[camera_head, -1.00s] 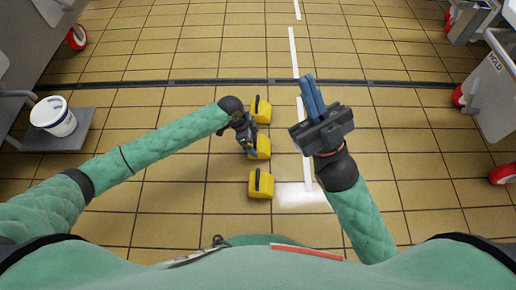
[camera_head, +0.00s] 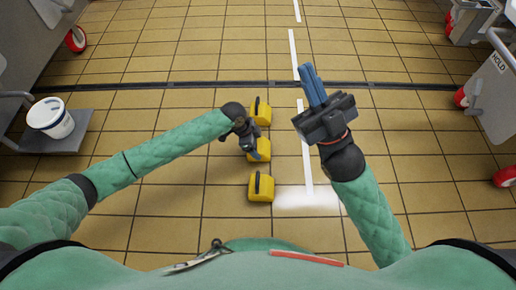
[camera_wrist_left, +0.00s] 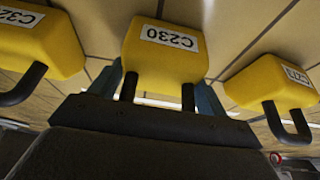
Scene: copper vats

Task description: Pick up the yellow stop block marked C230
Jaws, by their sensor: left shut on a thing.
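The yellow stop block marked C230 (camera_wrist_left: 165,52) is in the middle of the left wrist view, label readable, with its dark handle towards my gripper. In the head view it is the middle block (camera_head: 264,148) of a row of three, partly hidden by my left gripper (camera_head: 252,143). My left gripper, also in the wrist view (camera_wrist_left: 160,95), is shut on this block, its blue fingers on either side of the handle. I cannot tell whether the block touches the floor. My right gripper (camera_head: 312,85) is empty, its blue fingers together, to the right of the row.
Two other yellow blocks with dark handles stand close by, one behind (camera_head: 262,112) and one in front (camera_head: 261,188). A white bucket (camera_head: 50,117) stands on a grey platform (camera_head: 70,140) at left. Wheeled equipment lines both sides. The tiled floor around the row is clear.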

